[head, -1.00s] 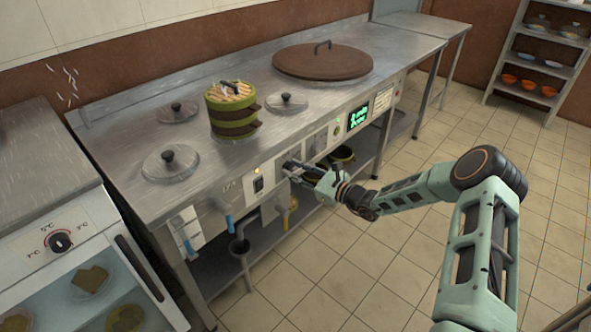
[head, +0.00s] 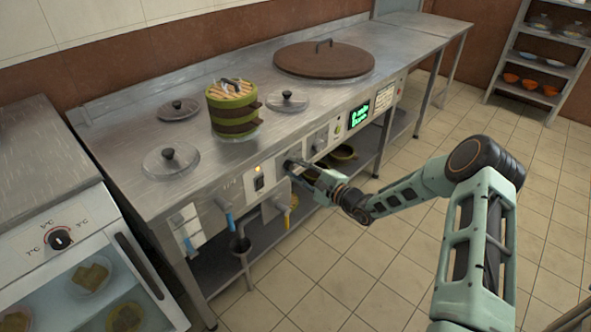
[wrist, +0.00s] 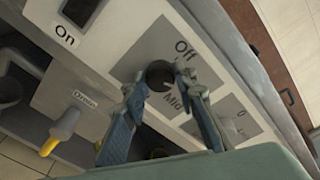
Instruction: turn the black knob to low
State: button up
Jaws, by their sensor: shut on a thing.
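The black knob (wrist: 160,75) sits on a grey plate of the counter's front panel, with "Off" printed above right of it and "Mid" below it in the wrist view. A small light mark on the knob's edge points roughly towards "Mid". No "low" label is readable; my fingers cover part of the plate. My gripper (wrist: 161,80) is shut on the knob, one finger on each side. In the head view my gripper (head: 294,166) reaches the panel from the right and hides the knob.
A rocker switch (head: 258,183) marked "On" sits left of the knob. A blue-handled tap (head: 229,219) and a yellow-handled drain valve (head: 287,217) stick out below the panel. Another dark knob (head: 60,239) is on the cabinet at left. Floor (head: 340,270) is open in front.

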jog(key=shift+n, duration=0.3)
dwell(0.4)
jog(key=o, duration=1.2)
jog(key=shift+c, duration=0.2)
jog(key=shift+d, duration=0.1)
jog(key=v, duration=1.2)
